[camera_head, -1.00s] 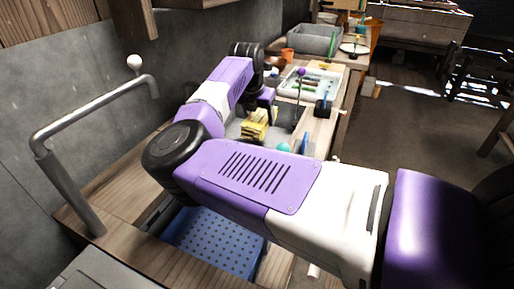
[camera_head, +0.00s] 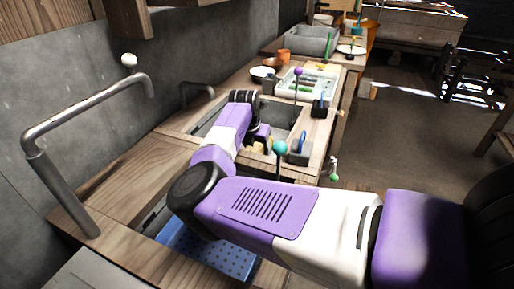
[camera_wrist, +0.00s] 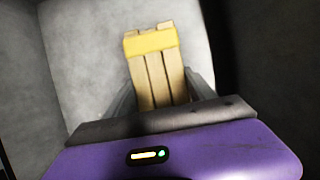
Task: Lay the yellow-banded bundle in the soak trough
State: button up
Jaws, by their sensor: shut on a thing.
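The yellow-banded bundle (camera_wrist: 152,45) of pale wooden sticks lies between the fingers of my gripper (camera_wrist: 163,90), which is shut on it. In the head view my arm hides most of the gripper, and only a small part of the bundle (camera_head: 259,147) shows beside it. The grey sunken basin under the gripper looks like the soak trough (camera_head: 281,114). In the wrist view grey trough walls (camera_wrist: 85,60) stand around the bundle. I cannot tell if the bundle touches the floor.
A blue perforated mat (camera_head: 212,250) lies in a nearer basin. A teal-knobbed lever (camera_head: 280,148) and a blue-handled tool (camera_head: 300,148) stand by the trough's right side. A white tray (camera_head: 308,84) and grey bin (camera_head: 312,41) are beyond.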

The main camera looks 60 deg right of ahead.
jog(key=o, duration=1.5)
jog(key=p+v, duration=0.1)
jog(key=v, duration=1.1)
jog(key=shift+r, duration=0.1)
